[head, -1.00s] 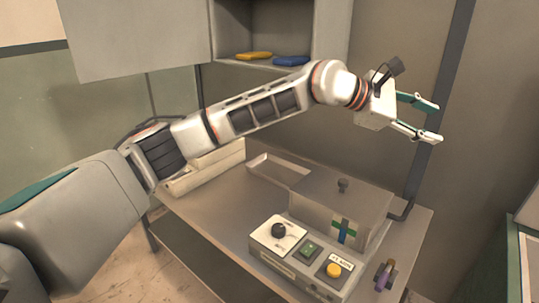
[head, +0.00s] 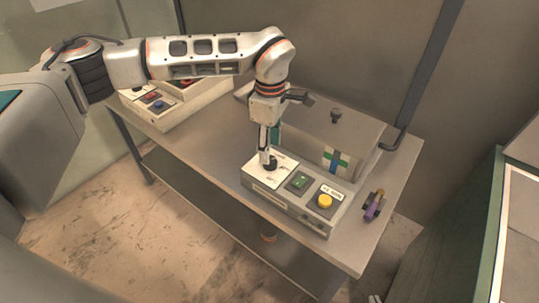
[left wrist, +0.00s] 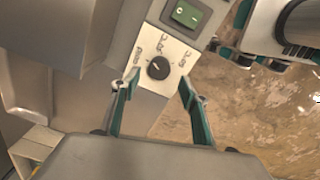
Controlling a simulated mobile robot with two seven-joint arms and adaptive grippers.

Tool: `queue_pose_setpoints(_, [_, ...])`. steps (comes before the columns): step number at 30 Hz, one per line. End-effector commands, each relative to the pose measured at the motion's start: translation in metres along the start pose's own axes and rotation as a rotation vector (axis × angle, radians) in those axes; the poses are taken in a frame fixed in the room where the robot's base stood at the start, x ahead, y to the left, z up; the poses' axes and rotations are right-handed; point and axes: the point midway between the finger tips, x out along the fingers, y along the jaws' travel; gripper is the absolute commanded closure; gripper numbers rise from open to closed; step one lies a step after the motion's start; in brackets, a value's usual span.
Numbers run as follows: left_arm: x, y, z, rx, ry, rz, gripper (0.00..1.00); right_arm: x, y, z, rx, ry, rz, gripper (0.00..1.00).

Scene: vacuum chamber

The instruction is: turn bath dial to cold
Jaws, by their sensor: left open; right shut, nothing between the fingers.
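The bath dial (head: 270,165) is a black knob on a white plate at the left end of the bath's control panel (head: 268,197). In the left wrist view, the dial (left wrist: 158,67) lies between and just beyond my spread fingers, with a pale mark on its top. My right gripper (left wrist: 240,58) shows partly at the wrist view's upper right, clear of the panel.
A green switch (head: 300,181) and a yellow button (head: 325,201) sit right of the dial. The lidded bath (head: 325,135) stands behind. A purple-and-black item (head: 374,205) lies at the table's right. Another control box (head: 165,112) stands at the left. The table's front strip is clear.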

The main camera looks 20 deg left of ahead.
Motion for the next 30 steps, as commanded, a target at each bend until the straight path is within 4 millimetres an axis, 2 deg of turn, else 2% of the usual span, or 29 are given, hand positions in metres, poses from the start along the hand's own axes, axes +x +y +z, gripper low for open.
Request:
queue_pose_setpoints(3, [0.019, -0.001, 0.001, -0.001, -0.001, -0.003, 0.55, 0.0, 0.0, -0.001, 0.0, 0.001, 0.0, 1.0])
queue_pose_setpoints(9, [0.039, 0.0, 0.001, 0.0, -0.002, 0.0, 0.55, -0.001, 0.001, -0.005, -0.001, 0.008, 0.002, 1.0])
queue_pose_setpoints(19, [0.043, 0.001, 0.001, 0.0, -0.002, 0.002, 0.55, 0.0, 0.002, -0.008, -0.001, 0.014, 0.003, 1.0])
queue_pose_setpoints(20, [0.043, 0.001, 0.001, 0.0, -0.002, 0.002, 0.58, 0.0, 0.002, -0.008, -0.001, 0.014, 0.003, 1.0])
queue_pose_setpoints(24, [0.043, 0.0, 0.001, 0.0, -0.002, 0.001, 0.94, 0.0, 0.002, -0.007, -0.001, 0.012, 0.003, 1.0])
queue_pose_setpoints(30, [0.043, 0.0, 0.001, -0.003, -0.002, 0.001, 0.94, 0.0, 0.002, -0.005, -0.001, 0.007, 0.002, 1.0])
